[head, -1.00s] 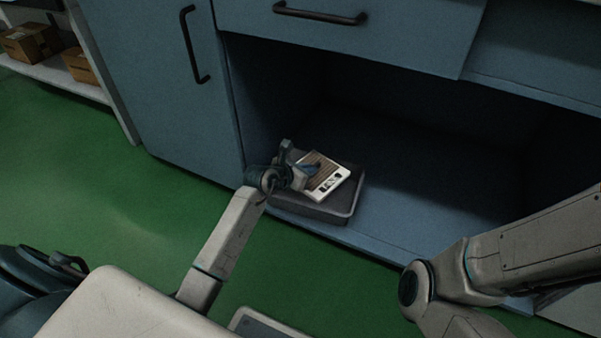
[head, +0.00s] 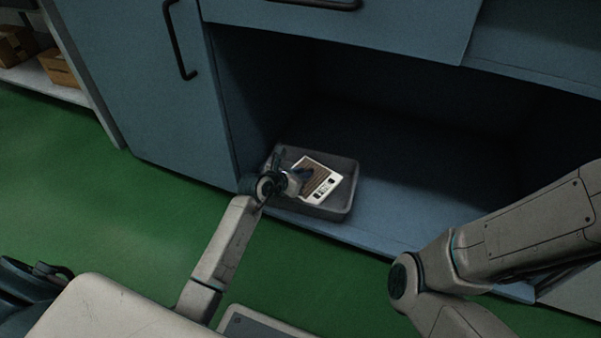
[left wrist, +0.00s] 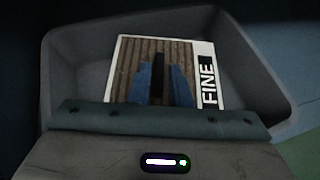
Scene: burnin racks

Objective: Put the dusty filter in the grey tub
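The dusty filter (head: 322,184) has brown pleats, a white frame and dark print. In the left wrist view the filter (left wrist: 128,66) shows the word FINE along its right side. The grey tub (head: 345,203) stands on the cabinet's floor near its front left corner. The filter is within the tub's outline, low between its walls; whether it touches the bottom is unclear. My left gripper (head: 304,174) reaches over the tub; in the left wrist view its blue fingers (left wrist: 160,72) close around a dark bar on the filter. My right gripper is out of view.
The blue cabinet's opening has bare floor (head: 425,195) right of the tub. Its left door (head: 150,90) and a drawer (head: 340,25) above bound the opening. A shelf with cardboard boxes (head: 57,68) stands far left. Green floor lies in front.

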